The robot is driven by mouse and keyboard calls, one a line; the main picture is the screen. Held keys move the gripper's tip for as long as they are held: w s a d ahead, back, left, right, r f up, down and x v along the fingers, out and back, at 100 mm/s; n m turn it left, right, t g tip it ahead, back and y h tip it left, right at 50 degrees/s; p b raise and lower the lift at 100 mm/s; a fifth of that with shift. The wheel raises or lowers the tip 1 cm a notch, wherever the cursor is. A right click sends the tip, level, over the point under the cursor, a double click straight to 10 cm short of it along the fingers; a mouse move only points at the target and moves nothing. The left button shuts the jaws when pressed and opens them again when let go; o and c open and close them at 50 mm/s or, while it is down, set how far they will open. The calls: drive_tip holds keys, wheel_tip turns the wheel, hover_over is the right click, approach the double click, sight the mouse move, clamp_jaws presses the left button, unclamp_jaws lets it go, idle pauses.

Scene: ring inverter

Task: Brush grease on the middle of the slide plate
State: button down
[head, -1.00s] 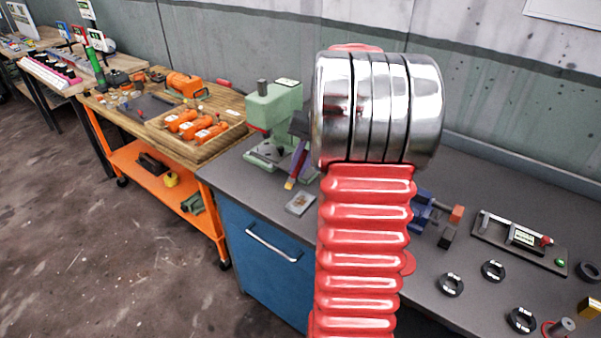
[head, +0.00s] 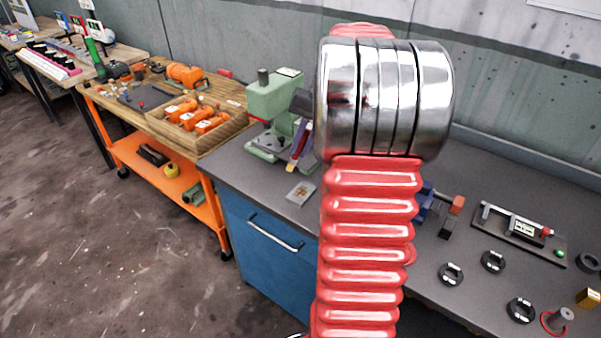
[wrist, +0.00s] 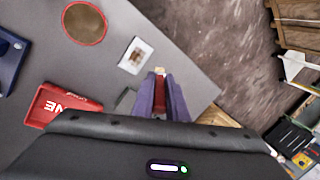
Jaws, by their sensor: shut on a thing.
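The slide plate (head: 301,193) is a small pale plate with a tan patch in its middle, lying flat near the bench's front edge. It also shows in the wrist view (wrist: 135,56). My gripper (wrist: 161,97) has purple fingers shut on a brush (wrist: 160,72) with a red handle and a pale tip. In the wrist view the brush tip is just beside the plate's lower right. In the head view my gripper (head: 300,146) is behind the plate, partly hidden by my arm. The brush tip appears above the bench, apart from the plate.
A red-rimmed round tin with brown contents (wrist: 85,24) stands near the plate. A red box (wrist: 60,106) lies left of my gripper. A green press (head: 272,110) stands behind. Black rings (head: 451,274) and a gauge (head: 522,233) lie right.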

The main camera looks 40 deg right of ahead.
drive_tip(key=shift+w+a, duration=0.1)
drive_tip(key=w+a+f+n+g, duration=0.1)
drive_tip(key=w+a+f+n, duration=0.2)
drive_tip(key=a, duration=0.8)
drive_tip(key=w+a+f+n+g+y, duration=0.1)
drive_tip(key=w+a+f+n, duration=0.2)
drive_tip(key=a, duration=0.9)
drive_tip(key=w+a+f+n+g, duration=0.1)
drive_tip(key=w+a+f+n, duration=0.3)
drive_tip(key=a, duration=0.7)
wheel_tip(320, 180, down, 4)
drive_tip(key=w, duration=0.2)
drive_tip(key=shift+w+a, duration=0.25)
drive_tip(key=shift+w, duration=0.05)
drive_tip(key=shift+s, duration=0.1)
